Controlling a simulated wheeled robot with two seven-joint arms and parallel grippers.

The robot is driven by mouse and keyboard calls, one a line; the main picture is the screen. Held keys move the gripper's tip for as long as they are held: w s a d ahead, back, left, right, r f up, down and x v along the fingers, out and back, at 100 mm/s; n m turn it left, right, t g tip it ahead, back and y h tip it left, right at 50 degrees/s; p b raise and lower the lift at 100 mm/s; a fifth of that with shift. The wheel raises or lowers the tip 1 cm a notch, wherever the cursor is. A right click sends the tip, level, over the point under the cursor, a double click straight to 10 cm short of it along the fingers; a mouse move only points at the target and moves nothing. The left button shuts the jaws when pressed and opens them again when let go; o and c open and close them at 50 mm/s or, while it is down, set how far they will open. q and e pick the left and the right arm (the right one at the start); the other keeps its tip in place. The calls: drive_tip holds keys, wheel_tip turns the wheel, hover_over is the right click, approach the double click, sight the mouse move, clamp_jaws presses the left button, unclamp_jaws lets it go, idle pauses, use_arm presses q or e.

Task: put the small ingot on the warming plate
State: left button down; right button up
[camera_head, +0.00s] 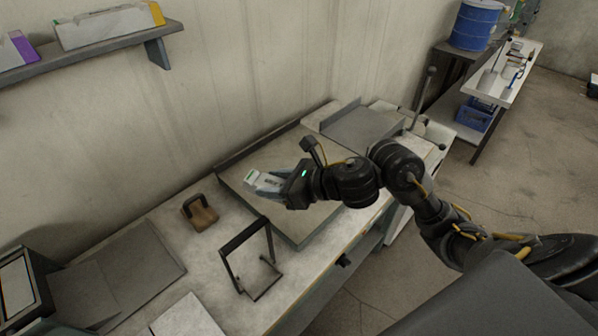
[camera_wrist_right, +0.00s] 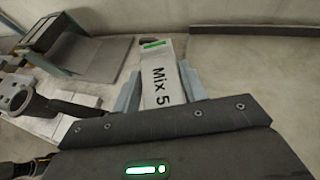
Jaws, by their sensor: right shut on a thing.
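My right gripper (camera_head: 266,182) is shut on a pale flat piece with a green band (camera_head: 252,176). In the right wrist view the piece (camera_wrist_right: 160,78) stands between the two fingers (camera_wrist_right: 160,90) and carries the text "Mix 5". I cannot tell whether it is the small ingot. The gripper is over a wide flat plate with a raised dark back edge (camera_head: 310,222); the gap below is unclear. A smaller grey plate (camera_head: 362,128) lies to its right. I cannot tell which one is the warming plate. My left gripper is not in view.
A brown block with a dark handle (camera_head: 203,215) and a black open frame (camera_head: 250,260) stand on the bench to the left and front. A grey sloped sheet (camera_head: 120,270) lies at the lower left. A wall shelf (camera_head: 100,38) holds boxes. A blue drum (camera_head: 476,25) stands at the back right.

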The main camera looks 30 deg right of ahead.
sight(260, 176)
drive_tip(key=w+r, duration=0.1)
drive_tip(key=w+a+r, duration=0.1)
drive_tip(key=w+r, duration=0.1)
drive_tip(key=shift+w+a+r, duration=0.2)
drive_tip(key=shift+a, duration=0.2)
drive_tip(key=d+f+m+h, duration=0.1)
drive_tip(key=w+f+m+t+h, duration=0.1)
drive_tip(key=h, duration=0.1)
drive_tip(key=w+d+f+m+t+h, duration=0.1)
drive_tip(key=m, duration=0.1)
drive_tip(key=shift+w+d+f+h+b, duration=0.15)
drive_tip(key=shift+d+f+h+b, duration=0.05)
drive_tip(key=shift+d+h+b, duration=0.15)
drive_tip(key=w+d+f+b, duration=0.1)
drive_tip(key=w+d+f, duration=0.1)
drive_tip(key=d, duration=0.1)
drive_tip(key=w+d+f+b, duration=0.1)
drive_tip(key=w+d+f, duration=0.1)
drive_tip(key=d+f, duration=0.1)
drive_tip(key=w+d+f+b, duration=0.2)
drive_tip(key=d+f, duration=0.1)
drive_tip(key=d, duration=0.2)
drive_tip(key=shift+w, duration=0.1)
drive_tip(key=shift+w+d+f, duration=0.25)
drive_tip(key=shift+d+f, duration=0.05)
drive_tip(key=shift+f, duration=0.3)
